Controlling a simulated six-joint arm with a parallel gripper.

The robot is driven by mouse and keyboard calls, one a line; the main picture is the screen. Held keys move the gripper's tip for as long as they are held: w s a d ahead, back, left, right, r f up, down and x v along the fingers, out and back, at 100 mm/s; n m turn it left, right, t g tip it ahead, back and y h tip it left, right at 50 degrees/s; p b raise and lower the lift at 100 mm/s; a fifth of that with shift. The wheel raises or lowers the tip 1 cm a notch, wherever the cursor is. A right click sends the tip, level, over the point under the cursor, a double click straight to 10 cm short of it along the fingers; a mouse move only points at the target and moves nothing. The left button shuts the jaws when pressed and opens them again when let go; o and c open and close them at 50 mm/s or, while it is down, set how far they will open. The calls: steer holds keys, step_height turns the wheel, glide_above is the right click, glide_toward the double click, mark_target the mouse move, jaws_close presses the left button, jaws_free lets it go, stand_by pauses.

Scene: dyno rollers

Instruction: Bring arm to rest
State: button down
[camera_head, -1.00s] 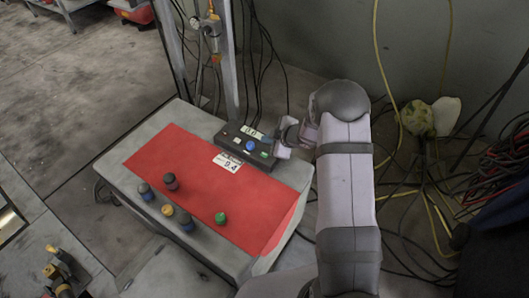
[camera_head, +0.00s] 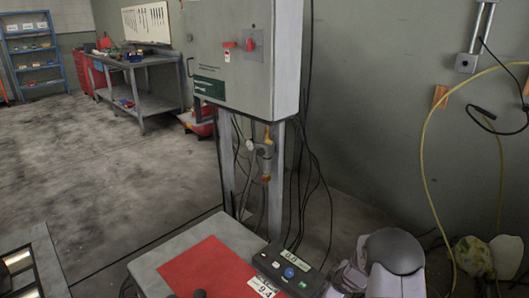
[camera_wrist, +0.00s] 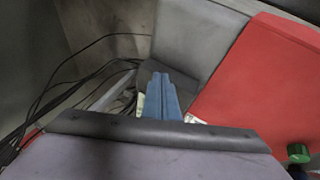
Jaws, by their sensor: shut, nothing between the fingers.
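My gripper (camera_wrist: 161,97) shows in the wrist view as blue fingers shut together with nothing between them. My arm (camera_head: 392,262) is at the bottom right of the head view, and its wrist end is close to the right side of a dark control box (camera_head: 290,268). The box has a lit display, a blue button and a green button. It stands on a grey console with a red top (camera_head: 208,268), which also fills the right of the wrist view (camera_wrist: 262,85). I cannot tell the exact gap between fingers and box.
A grey electrical cabinet (camera_head: 243,55) with a red switch stands behind the console. Black cables and a yellow hose (camera_head: 428,150) hang by the wall at right. A green knob (camera_wrist: 298,153) is on the red top. Open floor (camera_head: 105,165) lies at left.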

steer(key=s+d+f+m+g+h, duration=0.1)
steer(key=s+d+f+m+g, duration=0.15)
steer(key=s, duration=0.55)
steer(key=s+d+f+m+g+h, duration=0.1)
steer(key=s+f+m+g, duration=0.15)
steer(key=s, duration=0.65)
steer(key=s+a+r+m+g+y, duration=0.1)
steer(key=s+a+r+m+g, duration=0.2)
steer(key=s+r, duration=0.35)
steer(key=s+a+r+m+g, duration=0.2)
steer(key=s+a+r+m, duration=0.1)
steer(key=s, duration=0.7)
steer(key=a+r+t+p, duration=0.2)
steer(key=r+p, duration=0.8)
steer(key=r, duration=0.5)
steer(key=w+a+r+t+p, duration=0.1)
steer(key=a+r+p, duration=0.2)
steer(key=r+p, duration=0.8)
step_height(320, 180, up, 6)
steer(key=shift+w+f+t+y, duration=0.2)
steer(key=shift+w+t+y, duration=0.1)
steer(key=shift+t+y, duration=0.1)
steer(key=shift+a, duration=0.1)
